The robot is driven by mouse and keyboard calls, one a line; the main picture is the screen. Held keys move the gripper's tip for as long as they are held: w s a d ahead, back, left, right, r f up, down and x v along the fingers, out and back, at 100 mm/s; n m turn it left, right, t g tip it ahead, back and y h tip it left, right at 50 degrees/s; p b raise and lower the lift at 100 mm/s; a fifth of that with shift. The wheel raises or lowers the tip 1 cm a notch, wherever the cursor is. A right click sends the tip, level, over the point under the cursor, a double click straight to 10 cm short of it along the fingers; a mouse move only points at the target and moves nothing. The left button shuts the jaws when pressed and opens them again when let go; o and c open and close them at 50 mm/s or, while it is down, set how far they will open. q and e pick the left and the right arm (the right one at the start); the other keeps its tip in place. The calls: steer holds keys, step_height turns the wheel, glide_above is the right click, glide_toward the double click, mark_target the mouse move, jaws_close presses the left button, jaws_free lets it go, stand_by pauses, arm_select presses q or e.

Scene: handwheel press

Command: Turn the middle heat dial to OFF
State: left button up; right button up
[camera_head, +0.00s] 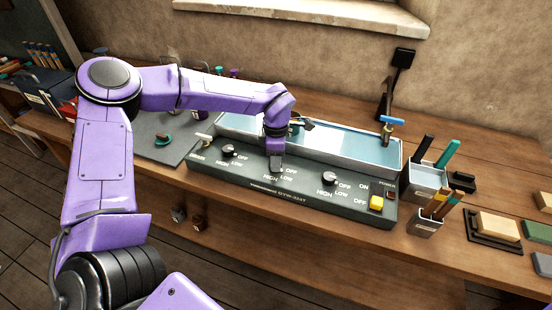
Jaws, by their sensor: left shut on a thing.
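The dark control panel (348,203) runs along the front of a long water tray on the bench. It has a left dial (228,150), a middle dial and a right dial (329,178), each with OFF, LOW and HIGH marks. My left gripper (276,166) points down at the middle dial and is shut on it. The gripper covers the middle dial, so I cannot tell where its pointer stands. The OFF and LOW marks show just right of the gripper, and HIGH shows below left. My right gripper is not in view.
Behind the panel is the water tray (345,149) with a blue-handled tap (391,122). A yellow power switch (376,203) sits at the panel's right end. Tool cups (427,183) and a sponge-like block (497,226) stand to the right. A grey mat (150,140) lies left.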

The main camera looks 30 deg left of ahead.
arm_select(q)
steer(key=n+b, duration=0.1)
steer(key=n, duration=0.4)
steer(key=shift+n, duration=0.4)
stand_by(0.3)
steer(key=o, duration=1)
steer(key=shift+o, duration=0.2)
step_height(320, 180, up, 11)
steer(key=b, duration=0.2)
steer(key=shift+f, duration=0.2)
